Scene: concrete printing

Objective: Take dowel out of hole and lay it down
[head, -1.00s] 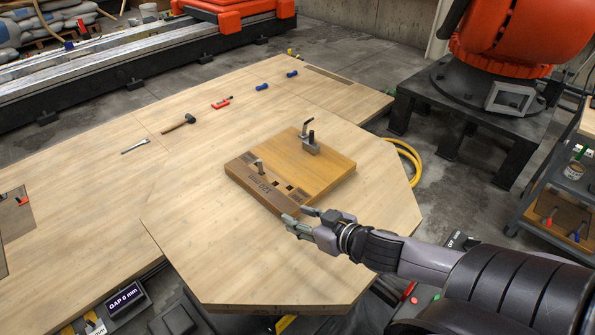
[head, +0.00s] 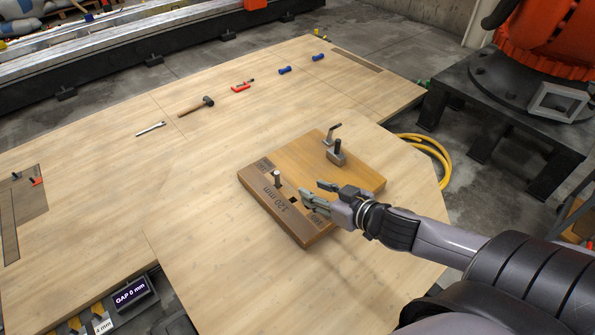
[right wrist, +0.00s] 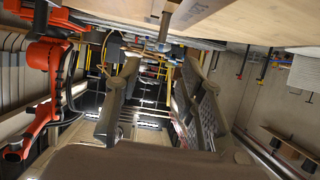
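The dowel (head: 276,178) is a short grey pin standing upright in the dark wooden strip (head: 290,212) marked "120 mm". This strip lies along the front-left side of a lighter wooden board (head: 350,180) on the table. My right gripper (head: 317,194) is open and empty, over the board's front part, to the right of the dowel and apart from it. The right wrist view shows its two fingers spread (right wrist: 160,100), with the board's edge (right wrist: 240,18) above. A grey post shows near the top there; I cannot tell for sure that it is the dowel. My left gripper is out of view.
A metal block with a dark pin and lever (head: 337,152) stands on the board's far side. A mallet (head: 197,105), a chisel-like tool (head: 151,129), a red clamp (head: 241,87) and blue pieces (head: 285,70) lie farther back. The table left of the board is clear.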

